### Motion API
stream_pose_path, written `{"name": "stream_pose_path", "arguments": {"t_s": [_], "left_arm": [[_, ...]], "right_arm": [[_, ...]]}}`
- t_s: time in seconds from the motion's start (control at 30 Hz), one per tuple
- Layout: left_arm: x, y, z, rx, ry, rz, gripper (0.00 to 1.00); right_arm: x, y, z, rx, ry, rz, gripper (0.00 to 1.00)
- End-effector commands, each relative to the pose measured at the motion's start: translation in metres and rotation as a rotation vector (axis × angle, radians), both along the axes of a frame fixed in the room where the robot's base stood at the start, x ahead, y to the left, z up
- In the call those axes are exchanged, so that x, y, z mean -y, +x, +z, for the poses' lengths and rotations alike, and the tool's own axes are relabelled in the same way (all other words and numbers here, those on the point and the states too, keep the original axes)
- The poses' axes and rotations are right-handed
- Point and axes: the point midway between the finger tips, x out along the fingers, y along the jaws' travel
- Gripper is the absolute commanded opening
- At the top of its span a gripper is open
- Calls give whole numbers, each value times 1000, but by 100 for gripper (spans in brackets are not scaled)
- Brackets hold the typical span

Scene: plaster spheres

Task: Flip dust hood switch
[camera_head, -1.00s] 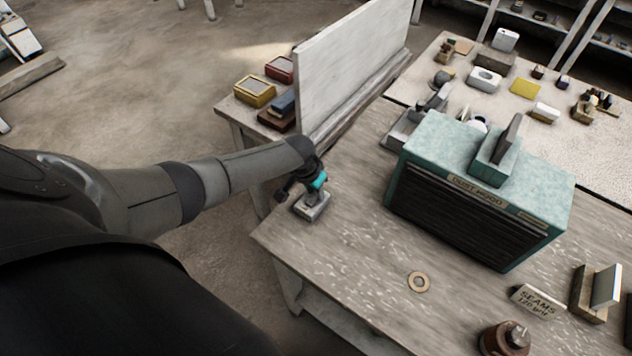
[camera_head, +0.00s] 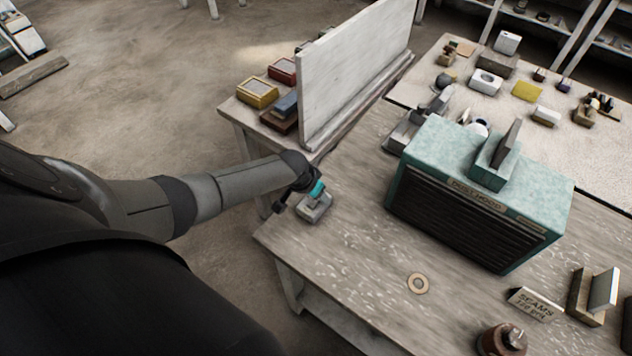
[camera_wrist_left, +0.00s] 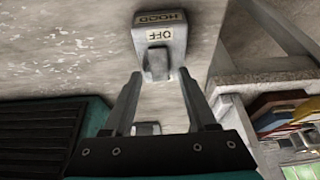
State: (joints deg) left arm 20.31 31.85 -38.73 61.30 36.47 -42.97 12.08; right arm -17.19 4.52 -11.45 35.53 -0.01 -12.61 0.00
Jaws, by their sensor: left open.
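The dust hood (camera_head: 478,195) is a speckled green box with a dark slatted front, standing on the workbench. The switch (camera_head: 315,208) is a small grey box on the bench near its left edge. In the left wrist view the switch (camera_wrist_left: 158,32) carries a "HOOD" label with "OFF" below it on a tilted grey face. My left gripper (camera_head: 312,190) is beside and just above the switch, partly covering it. In the left wrist view my gripper's two fingers (camera_wrist_left: 160,84) are apart and empty, pointing at the switch's lower end. I cannot tell whether they touch it. My right gripper is not in view.
An upright pale board (camera_head: 352,75) stands left of the hood, with small boxes (camera_head: 258,92) behind it. The bench between switch and hood is clear.

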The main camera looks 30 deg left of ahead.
Motion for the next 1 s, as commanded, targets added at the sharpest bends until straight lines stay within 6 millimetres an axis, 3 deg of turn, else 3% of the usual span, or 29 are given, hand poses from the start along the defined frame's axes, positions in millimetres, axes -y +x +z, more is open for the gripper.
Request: {"name": "stream_pose_path", "arguments": {"t_s": [0.37, 1.0], "left_arm": [[-1, -5, 14, 1, 0, 0, 57], [-3, -40, 95, 1, 1, -2, 57]], "right_arm": [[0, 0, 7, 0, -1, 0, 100], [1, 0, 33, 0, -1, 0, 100]]}}
